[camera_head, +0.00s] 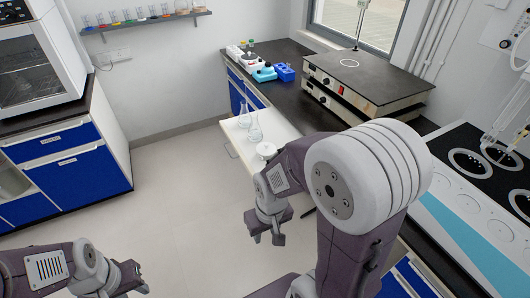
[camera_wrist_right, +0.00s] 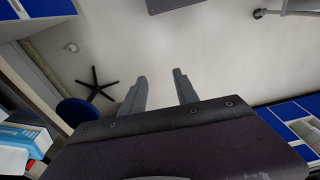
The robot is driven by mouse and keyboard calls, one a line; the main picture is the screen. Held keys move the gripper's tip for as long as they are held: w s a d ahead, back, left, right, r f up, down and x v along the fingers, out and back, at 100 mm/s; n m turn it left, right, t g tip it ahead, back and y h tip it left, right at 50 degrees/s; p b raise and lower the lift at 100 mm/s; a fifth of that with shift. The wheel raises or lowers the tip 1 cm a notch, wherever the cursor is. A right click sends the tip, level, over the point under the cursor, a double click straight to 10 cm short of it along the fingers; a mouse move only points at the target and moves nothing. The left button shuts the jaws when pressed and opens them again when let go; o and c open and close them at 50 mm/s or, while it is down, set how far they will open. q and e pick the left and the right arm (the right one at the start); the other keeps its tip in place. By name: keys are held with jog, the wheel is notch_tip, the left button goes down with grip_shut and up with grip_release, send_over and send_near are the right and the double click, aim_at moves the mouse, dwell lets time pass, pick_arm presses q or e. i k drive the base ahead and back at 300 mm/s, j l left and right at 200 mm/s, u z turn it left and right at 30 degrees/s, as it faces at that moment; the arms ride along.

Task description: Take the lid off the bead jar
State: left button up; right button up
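A white round-topped object (camera_head: 266,150) stands on the small white table (camera_head: 284,130), partly hidden behind my right arm in the head view. It may be the bead jar with its lid, but it is too small to tell. My right gripper (camera_head: 268,232) hangs in front of that table, apart from the object. In the right wrist view (camera_wrist_right: 159,85) its two fingers are spread, with nothing between them and only floor beyond. My left gripper (camera_head: 135,279) is at the bottom left of the head view, far from the table; its finger opening is unclear.
Clear flasks (camera_head: 255,132) stand beside the white object. A dark bench (camera_head: 300,95) holds a hot-plate unit (camera_head: 368,78) and blue racks (camera_head: 285,72). A distiller unit (camera_head: 470,190) stands at the right. The floor (camera_head: 180,215) between my arms is clear.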

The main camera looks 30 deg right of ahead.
aim_at(264, 148)
jog(key=i+l, duration=0.25)
jog(key=i, duration=0.15)
jog(key=i+l+z, duration=0.1)
jog(key=i+l, duration=0.15)
jog(key=i, duration=0.2)
jog(key=i+l, duration=0.2)
jog(key=i, duration=0.2)
